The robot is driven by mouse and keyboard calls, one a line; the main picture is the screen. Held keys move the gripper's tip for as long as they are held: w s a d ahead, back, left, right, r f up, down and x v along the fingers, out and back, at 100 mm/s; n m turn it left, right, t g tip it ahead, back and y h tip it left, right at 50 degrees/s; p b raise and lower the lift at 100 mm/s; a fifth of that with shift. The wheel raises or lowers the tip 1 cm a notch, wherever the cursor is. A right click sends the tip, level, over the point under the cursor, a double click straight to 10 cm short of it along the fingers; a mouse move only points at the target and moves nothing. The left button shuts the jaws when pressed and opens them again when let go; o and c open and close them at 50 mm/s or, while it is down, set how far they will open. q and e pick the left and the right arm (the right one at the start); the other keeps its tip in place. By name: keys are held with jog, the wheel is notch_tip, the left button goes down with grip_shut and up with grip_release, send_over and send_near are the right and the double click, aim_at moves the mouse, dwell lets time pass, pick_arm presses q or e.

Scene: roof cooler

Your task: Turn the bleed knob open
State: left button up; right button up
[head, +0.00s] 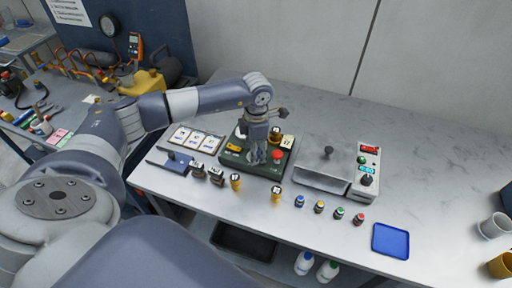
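My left gripper (258,156) points down over a dark green unit (231,158) on the bench and hides its middle. Its fingers are small and close together here, and I cannot tell whether they are shut or hold anything. On the unit I see a red knob (277,155) just right of the fingers, a brass-coloured fitting (275,132) behind it, and a yellow label (234,148) at left. I cannot tell which part is the bleed knob, or whether the fingers touch it. My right gripper is not in view.
A grey box with a control panel (368,165) stands right of the unit. White cards (194,138) lie left. Small bottles (319,207) and brass-topped pieces (235,182) line the front. A blue tray (391,241) lies at front right. The bench's back right is clear.

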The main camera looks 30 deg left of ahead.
pick_arm(q)
jog(key=shift+c, duration=0.2)
jog(key=c, duration=0.9)
jog(key=shift+c, duration=0.7)
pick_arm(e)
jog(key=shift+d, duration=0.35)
pick_arm(q)
jog(key=shift+f, duration=0.1)
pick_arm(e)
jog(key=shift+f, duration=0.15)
